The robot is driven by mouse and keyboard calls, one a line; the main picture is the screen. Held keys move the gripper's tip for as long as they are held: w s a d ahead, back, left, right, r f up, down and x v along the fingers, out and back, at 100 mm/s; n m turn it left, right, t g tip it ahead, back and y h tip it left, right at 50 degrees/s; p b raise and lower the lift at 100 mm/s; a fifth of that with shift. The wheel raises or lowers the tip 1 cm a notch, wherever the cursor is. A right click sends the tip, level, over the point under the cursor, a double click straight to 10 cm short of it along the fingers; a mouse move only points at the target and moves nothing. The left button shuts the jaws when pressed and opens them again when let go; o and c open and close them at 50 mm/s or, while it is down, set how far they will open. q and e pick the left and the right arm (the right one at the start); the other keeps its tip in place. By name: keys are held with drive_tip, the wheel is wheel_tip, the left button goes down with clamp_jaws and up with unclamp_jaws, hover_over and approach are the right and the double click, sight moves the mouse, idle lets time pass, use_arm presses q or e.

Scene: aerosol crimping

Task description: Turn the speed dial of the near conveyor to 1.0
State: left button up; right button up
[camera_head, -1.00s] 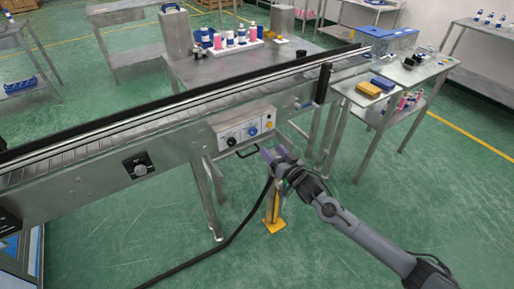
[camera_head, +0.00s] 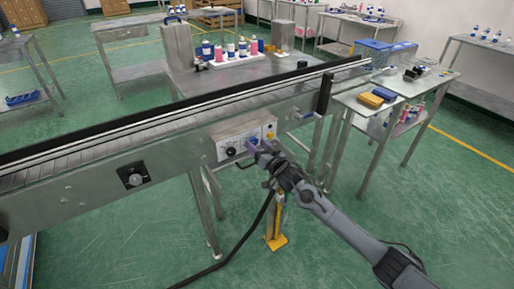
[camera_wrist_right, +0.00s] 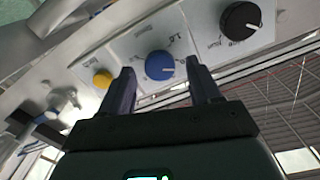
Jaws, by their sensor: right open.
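The near conveyor (camera_head: 110,170) carries a pale control panel (camera_head: 217,137) on its front side. On the panel are a blue dial (camera_wrist_right: 160,65) with a white pointer line and a printed scale, a black dial (camera_wrist_right: 241,21) and a yellow button (camera_wrist_right: 102,79). The black dial also shows in the head view (camera_head: 231,152). The scale print is too small to read surely. My right gripper (camera_wrist_right: 162,88) is open, its two fingers on either side of the blue dial in the wrist view. I cannot tell whether they touch it. My left gripper is not in view.
A yellow-footed post (camera_head: 277,241) and a black cable (camera_head: 240,245) stand and lie below the panel. A side table (camera_head: 354,100) with yellow and blue blocks is at right.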

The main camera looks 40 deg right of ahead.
drive_tip(key=shift+w, duration=0.4)
drive_tip(key=shift+c, duration=0.2)
drive_tip(key=c, duration=1)
